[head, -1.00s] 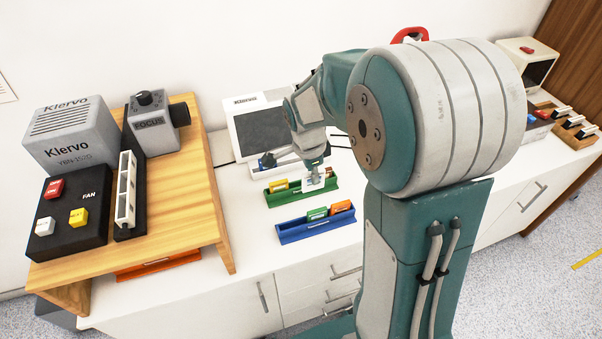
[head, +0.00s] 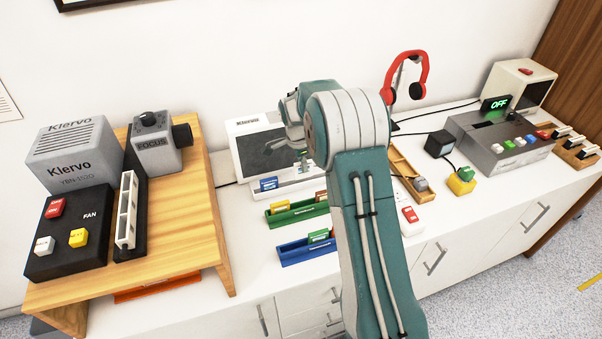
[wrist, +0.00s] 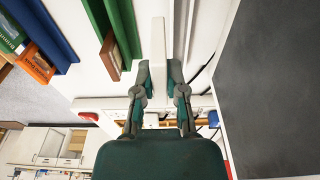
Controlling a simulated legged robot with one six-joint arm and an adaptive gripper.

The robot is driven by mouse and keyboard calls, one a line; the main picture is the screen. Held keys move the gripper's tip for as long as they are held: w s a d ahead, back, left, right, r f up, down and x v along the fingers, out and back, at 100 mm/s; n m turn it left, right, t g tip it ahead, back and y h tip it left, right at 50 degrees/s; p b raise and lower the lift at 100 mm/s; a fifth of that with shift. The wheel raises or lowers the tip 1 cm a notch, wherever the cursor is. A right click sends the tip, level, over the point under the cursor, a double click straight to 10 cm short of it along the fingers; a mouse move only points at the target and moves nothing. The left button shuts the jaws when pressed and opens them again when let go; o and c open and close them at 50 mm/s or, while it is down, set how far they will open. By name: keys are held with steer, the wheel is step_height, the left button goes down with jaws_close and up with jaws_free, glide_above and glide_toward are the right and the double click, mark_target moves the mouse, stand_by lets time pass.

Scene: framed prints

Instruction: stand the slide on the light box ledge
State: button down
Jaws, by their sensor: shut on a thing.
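The slide (wrist: 158,45) is a pale, thin piece seen edge-on in the wrist view. My gripper (wrist: 160,78) is shut on it, with a finger on each side. In the head view my arm hides most of the gripper and slide. The light box (head: 240,149) is white with a dark screen and stands against the wall. Its screen (wrist: 282,90) fills the right of the wrist view, beside the held slide. A blue slide (head: 268,184) stands at the left of the light box ledge (head: 292,188). The slide is held apart from the ledge.
A green rack (head: 285,221) holds a yellow slide (head: 280,207) and a brown one (head: 321,196). A wooden stand (head: 190,230) is at left; red headphones (head: 421,72) hang at right.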

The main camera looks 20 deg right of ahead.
mark_target(301, 173)
steer(key=w+f, duration=0.2)
steer(key=f, duration=0.1)
steer(key=shift+w+d, duration=0.2)
steer(key=shift+w, duration=0.1)
step_height(301, 173, down, 3)
steer(key=shift+w+f, duration=0.1)
steer(key=shift+f, duration=0.1)
steer(key=c, duration=0.7)
jaws_free()
steer(key=shift+f, duration=0.1)
